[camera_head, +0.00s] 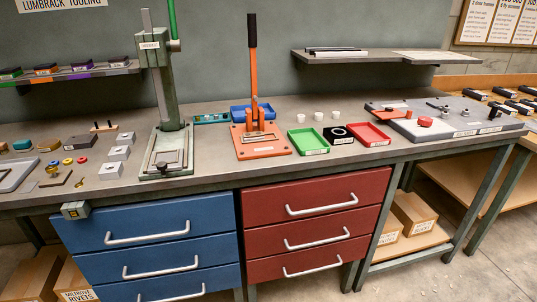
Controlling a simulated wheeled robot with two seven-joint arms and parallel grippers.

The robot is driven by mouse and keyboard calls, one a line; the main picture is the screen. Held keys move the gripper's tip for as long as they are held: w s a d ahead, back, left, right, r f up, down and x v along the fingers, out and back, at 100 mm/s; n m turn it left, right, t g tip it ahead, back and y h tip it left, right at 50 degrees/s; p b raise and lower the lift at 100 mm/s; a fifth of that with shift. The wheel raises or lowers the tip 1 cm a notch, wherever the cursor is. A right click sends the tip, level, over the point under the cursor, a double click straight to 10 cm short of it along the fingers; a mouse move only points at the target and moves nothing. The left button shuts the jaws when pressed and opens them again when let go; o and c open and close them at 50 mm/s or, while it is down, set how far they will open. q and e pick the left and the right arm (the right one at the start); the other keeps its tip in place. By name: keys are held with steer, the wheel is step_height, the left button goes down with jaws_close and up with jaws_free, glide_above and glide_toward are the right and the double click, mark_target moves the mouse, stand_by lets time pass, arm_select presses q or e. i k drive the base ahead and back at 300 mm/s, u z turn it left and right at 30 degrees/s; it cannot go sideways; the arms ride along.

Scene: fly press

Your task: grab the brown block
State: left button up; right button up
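A dark brown block (78,142) lies on the left part of the grey workbench (215,185), behind several small red and yellow round pieces. A tan, brass-coloured block (49,145) sits just left of it. The brown block is small in this view and its fine shape is hard to tell. Neither of my grippers shows in the head view.
A tall green press (171,110) stands right of the small parts. An orange lever press (258,140), a green tray (307,141) and a red tray (368,134) are mid-bench. Light grey blocks (111,170) lie right of the brown block. A shelf (80,73) hangs behind.

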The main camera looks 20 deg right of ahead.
mark_target(257, 135)
steer(key=u, duration=0.3)
steer(key=k, duration=0.4)
steer(key=z, duration=1.35)
steer(key=i, duration=0.9)
steer(key=u, duration=0.15)
